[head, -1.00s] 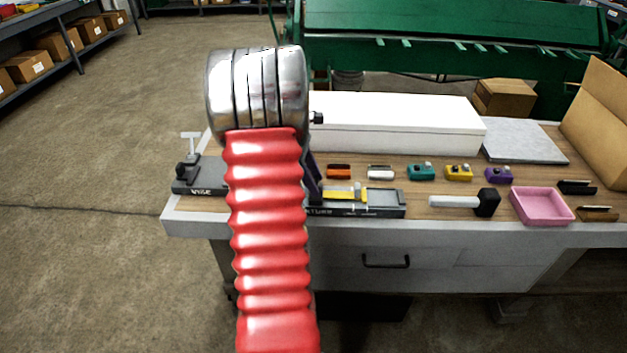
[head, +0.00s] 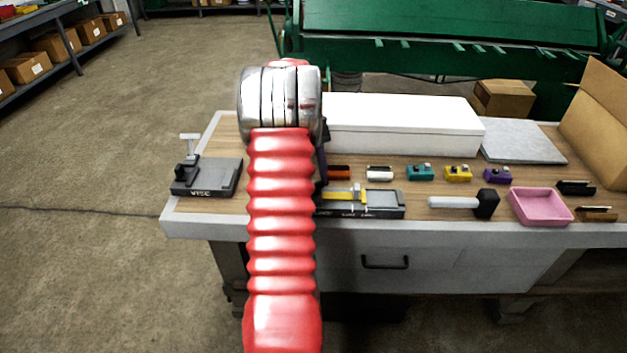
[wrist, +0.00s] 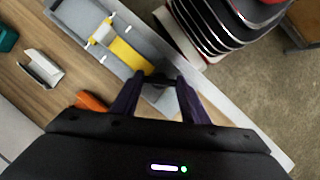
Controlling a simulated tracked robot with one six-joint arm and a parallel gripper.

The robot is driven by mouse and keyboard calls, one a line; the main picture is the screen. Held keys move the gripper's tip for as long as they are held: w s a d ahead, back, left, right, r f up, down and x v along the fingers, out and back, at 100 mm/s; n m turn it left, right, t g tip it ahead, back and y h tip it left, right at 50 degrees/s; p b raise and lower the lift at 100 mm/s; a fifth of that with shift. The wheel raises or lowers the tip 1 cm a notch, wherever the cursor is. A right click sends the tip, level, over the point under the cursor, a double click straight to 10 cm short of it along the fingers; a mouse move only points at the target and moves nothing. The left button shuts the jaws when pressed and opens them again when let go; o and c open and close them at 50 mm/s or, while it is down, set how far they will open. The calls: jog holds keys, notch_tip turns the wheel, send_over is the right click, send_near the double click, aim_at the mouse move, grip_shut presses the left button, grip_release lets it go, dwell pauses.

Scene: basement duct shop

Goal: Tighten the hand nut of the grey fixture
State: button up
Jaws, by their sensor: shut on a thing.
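The grey fixture (head: 385,210) lies near the bench's front edge in the head view, its left end hidden behind my arm. A yellow piece (head: 343,196) sits in it. In the wrist view the fixture (wrist: 75,14) runs from the upper left, with the yellow piece (wrist: 130,57) and a pale roller-like part in it. My gripper (wrist: 160,88) is at the fixture's near end, its dark purple fingers on either side of a small black part, which looks like the hand nut (wrist: 158,80). The fingers are shut on it. The nut's thread is hidden.
A grey vise (head: 206,177) stands at the bench's left. Small coloured blocks, a mallet (head: 465,203) and a pink tray (head: 541,206) lie to the right. A long white box (head: 400,125) stands behind. An orange block (wrist: 91,101) lies close to my fingers.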

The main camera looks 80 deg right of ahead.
jog(key=m, duration=0.2)
jog(key=m+t, duration=0.1)
jog(key=m, duration=0.1)
jog(key=m+t+y, duration=0.1)
jog(key=m, duration=0.1)
jog(key=shift+s+d+m, duration=0.15)
jog(key=shift+s+m, duration=0.1)
jog(key=shift+m, duration=0.05)
dwell(0.3)
jog(key=o, duration=1.1)
jog(key=shift+c, duration=0.2)
jog(key=v, duration=1.3)
jog(key=shift+d+r, duration=0.2)
jog(key=shift+r, duration=0.05)
jog(key=shift+s, duration=0.1)
